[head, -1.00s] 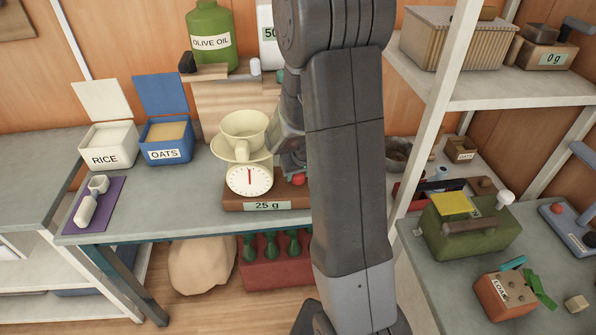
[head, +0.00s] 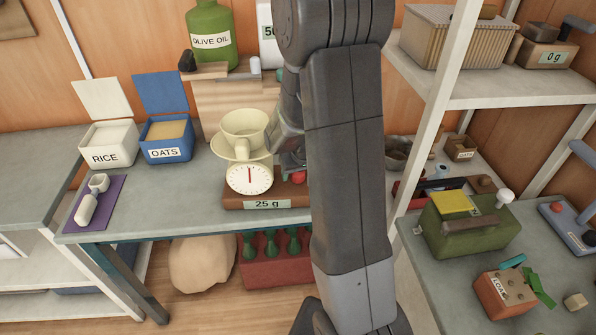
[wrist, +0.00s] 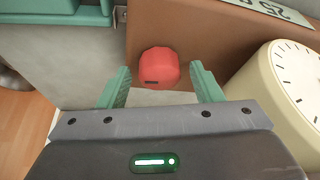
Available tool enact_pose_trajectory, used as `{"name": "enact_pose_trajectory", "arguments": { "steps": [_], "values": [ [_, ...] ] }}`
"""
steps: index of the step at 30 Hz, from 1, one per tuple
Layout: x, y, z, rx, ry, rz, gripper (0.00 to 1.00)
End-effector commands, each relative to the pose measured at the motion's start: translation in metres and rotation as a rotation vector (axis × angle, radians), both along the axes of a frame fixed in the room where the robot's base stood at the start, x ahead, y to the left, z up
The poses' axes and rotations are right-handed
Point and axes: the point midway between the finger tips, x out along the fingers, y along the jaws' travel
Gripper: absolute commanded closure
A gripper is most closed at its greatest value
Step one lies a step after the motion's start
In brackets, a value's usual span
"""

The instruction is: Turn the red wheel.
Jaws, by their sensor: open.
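The red wheel (wrist: 159,66) is a small faceted red knob on the side of the brown scale base. In the wrist view it sits just beyond and between the fingertips of my gripper (wrist: 162,78), whose green fingers are spread apart and do not touch it. In the head view the red wheel (head: 299,177) shows at the right end of the brown base (head: 232,198), which carries a "25 g" plate. My arm hides most of my gripper in the head view.
A cream dial scale (head: 249,177) with a pan stands on the brown base, close to my gripper's right in the wrist view (wrist: 265,92). A teal object (wrist: 60,12) lies at upper left there. Rice (head: 108,146) and oats (head: 166,140) bins stand to the left on the counter.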

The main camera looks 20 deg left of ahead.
Motion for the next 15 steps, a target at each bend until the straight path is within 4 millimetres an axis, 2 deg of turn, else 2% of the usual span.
{"name": "enact_pose_trajectory", "arguments": {
  "steps": [5,15],
  "values": [
    [-0.003,-0.003,0.012,0.003,-0.003,0.000,0.41],
    [-0.018,-0.018,0.065,0.004,-0.004,0.000,0.41]
  ]
}}
